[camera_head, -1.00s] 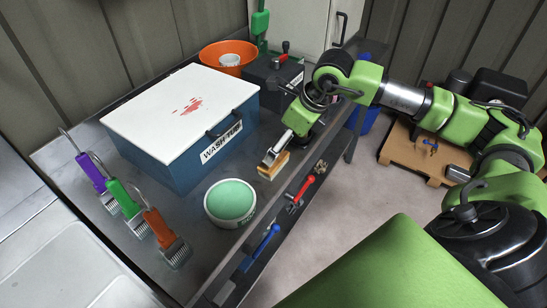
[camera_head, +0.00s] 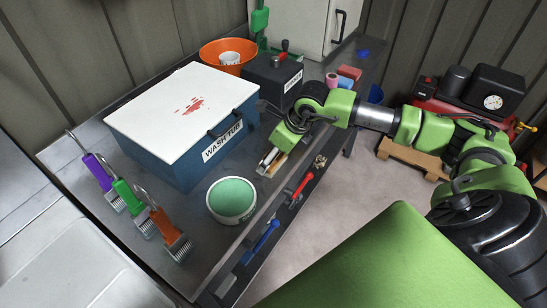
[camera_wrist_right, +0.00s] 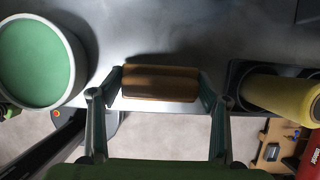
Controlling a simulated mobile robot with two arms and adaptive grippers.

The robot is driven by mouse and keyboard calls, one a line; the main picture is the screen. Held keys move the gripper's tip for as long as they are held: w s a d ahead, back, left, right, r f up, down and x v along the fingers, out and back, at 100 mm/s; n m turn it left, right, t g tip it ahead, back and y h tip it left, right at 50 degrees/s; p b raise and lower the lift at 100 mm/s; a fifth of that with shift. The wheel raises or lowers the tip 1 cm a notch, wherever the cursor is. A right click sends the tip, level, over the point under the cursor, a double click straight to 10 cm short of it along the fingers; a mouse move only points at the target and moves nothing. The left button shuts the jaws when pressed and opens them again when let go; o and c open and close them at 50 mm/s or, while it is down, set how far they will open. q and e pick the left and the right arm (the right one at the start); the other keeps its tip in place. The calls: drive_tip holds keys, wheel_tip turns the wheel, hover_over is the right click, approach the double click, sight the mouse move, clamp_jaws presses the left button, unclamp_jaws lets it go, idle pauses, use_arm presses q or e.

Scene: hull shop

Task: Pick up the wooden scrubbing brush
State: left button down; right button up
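The wooden scrubbing brush (camera_head: 279,165) is a small tan block near the front edge of the grey bench, right of the round tub. My right gripper (camera_head: 270,161) is right over it and covers part of it. In the right wrist view the brush (camera_wrist_right: 160,82) lies crosswise between the two fingertips of the right gripper (camera_wrist_right: 161,86). The fingers are spread wide, one at each end of the brush. Whether they touch its ends is hard to tell. My left gripper is not in view.
The round tub with green contents (camera_head: 231,200) stands close left of the brush. A blue wash tub (camera_head: 165,155) with a white lid is behind. A yellow roll (camera_wrist_right: 280,97) shows right of the gripper.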

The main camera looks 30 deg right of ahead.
drive_tip(key=shift+c, duration=1.1)
drive_tip(key=shift+c, duration=0.2)
drive_tip(key=shift+w+r+b, duration=0.1)
drive_tip(key=shift+r+b, duration=0.5)
drive_tip(key=s+a+r+b, duration=0.4)
drive_tip(key=s+r+b, duration=0.2)
drive_tip(key=s+r, duration=0.5)
drive_tip(key=shift+s+r, duration=0.4)
drive_tip(key=shift+s, duration=0.9)
drive_tip(key=o, duration=0.4)
drive_tip(key=shift+c, duration=1.1)
